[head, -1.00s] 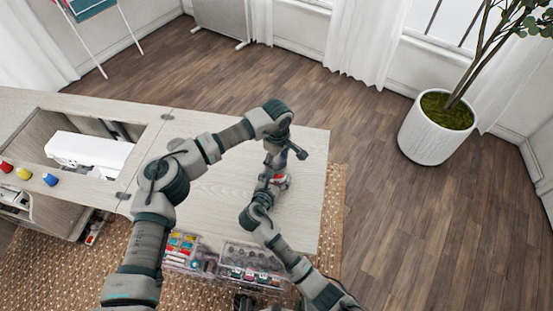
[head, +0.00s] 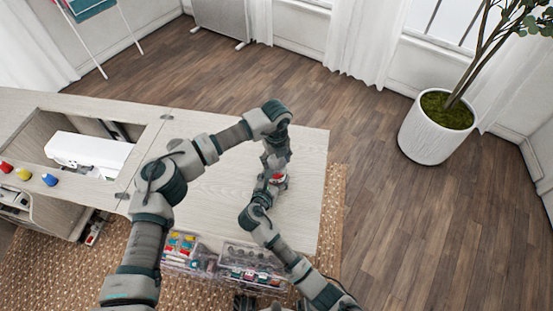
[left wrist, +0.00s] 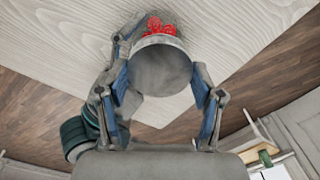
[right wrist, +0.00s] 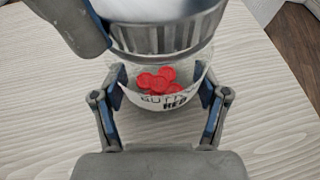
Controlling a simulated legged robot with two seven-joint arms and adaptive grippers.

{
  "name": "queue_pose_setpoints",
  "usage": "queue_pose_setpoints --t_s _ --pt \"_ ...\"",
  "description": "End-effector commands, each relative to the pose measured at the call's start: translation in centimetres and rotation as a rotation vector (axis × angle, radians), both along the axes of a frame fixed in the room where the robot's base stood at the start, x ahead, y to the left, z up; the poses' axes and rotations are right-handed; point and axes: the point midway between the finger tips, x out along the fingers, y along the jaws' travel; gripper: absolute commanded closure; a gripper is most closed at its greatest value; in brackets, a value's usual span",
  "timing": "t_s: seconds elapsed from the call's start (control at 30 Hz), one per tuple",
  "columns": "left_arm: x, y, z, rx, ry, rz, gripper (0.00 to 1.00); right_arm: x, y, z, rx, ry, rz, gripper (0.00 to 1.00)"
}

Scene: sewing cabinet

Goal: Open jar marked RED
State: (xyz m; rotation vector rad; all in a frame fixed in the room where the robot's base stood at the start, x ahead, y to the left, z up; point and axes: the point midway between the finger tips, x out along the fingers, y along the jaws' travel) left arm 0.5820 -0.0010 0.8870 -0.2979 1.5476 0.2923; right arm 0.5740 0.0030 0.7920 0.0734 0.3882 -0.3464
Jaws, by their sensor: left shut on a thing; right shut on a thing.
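The jar stands on the pale wood tabletop. In the right wrist view the jar (right wrist: 150,100) is clear, with red buttons (right wrist: 160,78) inside and a white label whose visible letters include "RED". My right gripper (right wrist: 160,118) is shut on the jar's body, one finger on each side. A grey ribbed metal lid (right wrist: 165,38) is above the buttons. In the left wrist view my left gripper (left wrist: 162,85) is shut on the round lid (left wrist: 160,68). Whether the lid still touches the jar's rim is unclear. In the head view the arms partly hide the jar (head: 279,178).
The bare tabletop (head: 225,195) lies around the jar, with its right edge close by. Clear bins (head: 255,262) of sewing supplies are below the front edge. A sewing machine (head: 90,150) and colored spools (head: 48,179) are at the left.

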Motion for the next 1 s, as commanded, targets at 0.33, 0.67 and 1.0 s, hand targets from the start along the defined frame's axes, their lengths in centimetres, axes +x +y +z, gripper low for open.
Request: queue_pose_setpoints --t_s 0.33,0.67,1.0 --pt "-0.03 0.07 -0.10 0.002 0.000 0.850 0.75 -0.05 -0.12 -0.18 0.007 0.003 -0.005 1.00" --pt "-0.28 0.05 0.09 0.002 -0.002 0.968 0.75 0.00 -0.23 -0.20 0.003 0.003 -0.006 1.00" --pt "-0.38 -0.02 0.22 0.002 -0.002 0.968 0.75 0.02 -0.34 -0.19 0.001 0.004 -0.008 1.00"
